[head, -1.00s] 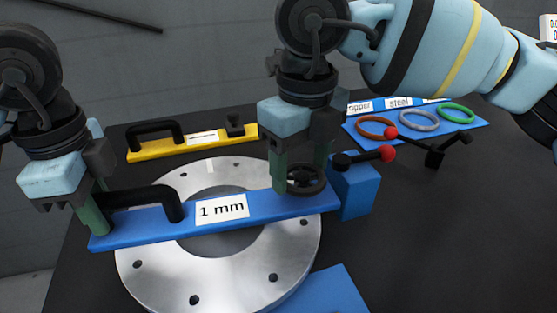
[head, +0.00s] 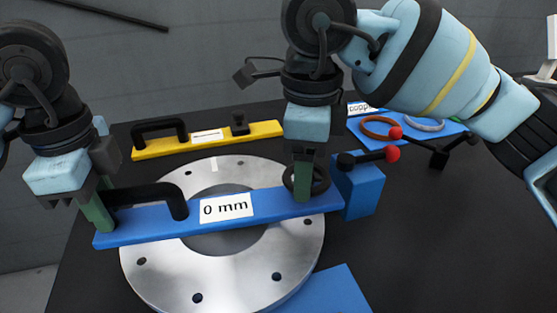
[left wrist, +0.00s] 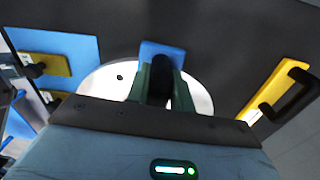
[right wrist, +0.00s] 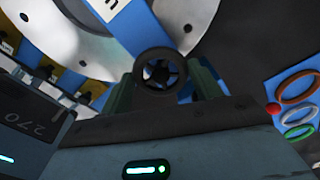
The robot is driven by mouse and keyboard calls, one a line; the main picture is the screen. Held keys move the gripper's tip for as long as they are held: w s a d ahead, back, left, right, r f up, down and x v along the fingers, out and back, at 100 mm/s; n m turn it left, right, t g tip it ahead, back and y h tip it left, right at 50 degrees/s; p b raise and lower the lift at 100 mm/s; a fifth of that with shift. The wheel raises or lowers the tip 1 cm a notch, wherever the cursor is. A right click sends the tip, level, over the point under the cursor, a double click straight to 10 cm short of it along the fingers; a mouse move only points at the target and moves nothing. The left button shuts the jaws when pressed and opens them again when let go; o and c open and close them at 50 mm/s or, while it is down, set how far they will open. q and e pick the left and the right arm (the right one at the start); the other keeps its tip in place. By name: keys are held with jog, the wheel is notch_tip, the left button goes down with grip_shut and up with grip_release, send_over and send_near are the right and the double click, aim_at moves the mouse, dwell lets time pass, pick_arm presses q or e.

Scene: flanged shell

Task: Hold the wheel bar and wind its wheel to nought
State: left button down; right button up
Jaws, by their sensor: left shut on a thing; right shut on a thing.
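The wheel bar (head: 270,206) is a blue bar lying across the silver flanged ring (head: 160,276). It has a black handle (head: 150,190) at its left end, a white label (head: 226,208) reading "0 mm", and a dark handwheel (head: 323,180) at its right end. My left gripper (head: 97,212) is shut on the handle at the bar's left end. My right gripper (head: 303,185) points down and is shut on the handwheel, partly hiding it. In the right wrist view the wheel (right wrist: 141,72) sits between the green fingers.
A yellow bar (head: 165,149) with a black handle lies behind the ring. Right of the wheel stands a blue block (head: 358,191) with a red-knobbed lever (head: 391,154). Farther back, a blue mat (head: 420,141) holds coloured rings.

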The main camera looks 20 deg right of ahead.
jog(key=shift+n, duration=0.3)
jog(key=o, duration=1)
jog(key=shift+r, duration=0.1)
notch_tip(320, 180, up, 12)
dwell(0.6)
